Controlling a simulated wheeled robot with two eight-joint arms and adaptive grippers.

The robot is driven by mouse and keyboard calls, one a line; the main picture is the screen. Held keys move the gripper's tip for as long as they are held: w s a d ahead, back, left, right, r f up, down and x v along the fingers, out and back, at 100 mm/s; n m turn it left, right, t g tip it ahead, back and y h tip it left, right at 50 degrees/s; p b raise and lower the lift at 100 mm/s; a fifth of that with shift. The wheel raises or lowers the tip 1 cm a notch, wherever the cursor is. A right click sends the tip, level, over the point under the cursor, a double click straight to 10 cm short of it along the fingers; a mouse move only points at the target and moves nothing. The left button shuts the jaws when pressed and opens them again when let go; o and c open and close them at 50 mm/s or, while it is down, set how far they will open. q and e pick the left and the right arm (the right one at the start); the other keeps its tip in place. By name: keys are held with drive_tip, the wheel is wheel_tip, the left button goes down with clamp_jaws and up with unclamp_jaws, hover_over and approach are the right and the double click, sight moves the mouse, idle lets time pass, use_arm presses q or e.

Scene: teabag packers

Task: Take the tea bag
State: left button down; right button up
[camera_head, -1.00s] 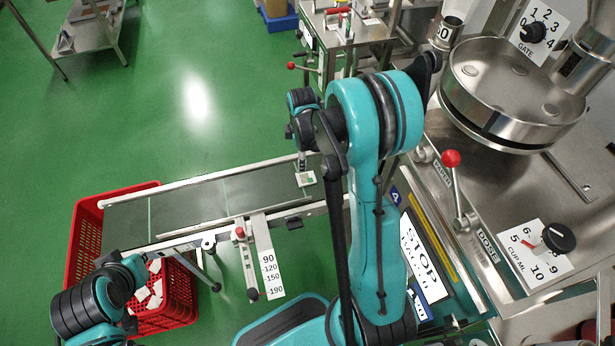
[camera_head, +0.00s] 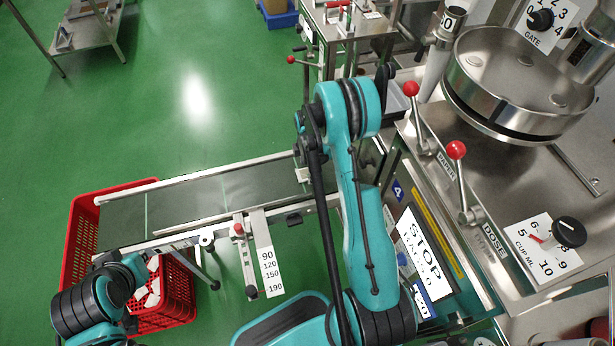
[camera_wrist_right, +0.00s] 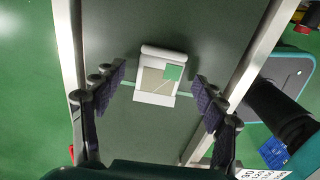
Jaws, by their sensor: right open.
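The tea bag (camera_wrist_right: 158,80) lies flat on the dark conveyor belt (camera_wrist_right: 150,25) in the right wrist view. It is a small white packet with a beige and green print. My right gripper (camera_wrist_right: 158,103) is open above the belt, with one finger on each side of the tea bag and a gap to both. In the head view the tea bag (camera_head: 303,174) shows only as a small pale patch below the end of my right arm. My left arm comes in at the lower left; its gripper does not show.
Metal rails run along both sides of the belt (camera_head: 180,204). A red crate (camera_head: 178,312) holding several white packets stands at its left end. A machine with red-knobbed levers (camera_head: 456,150), dials and a round steel pan (camera_head: 520,85) is at the right.

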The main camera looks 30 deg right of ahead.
drive_tip(key=shift+f, duration=0.35)
drive_tip(key=shift+r, duration=0.15)
drive_tip(key=shift+c, duration=0.4)
drive_tip(key=c, duration=0.7)
drive_tip(key=shift+r, duration=0.15)
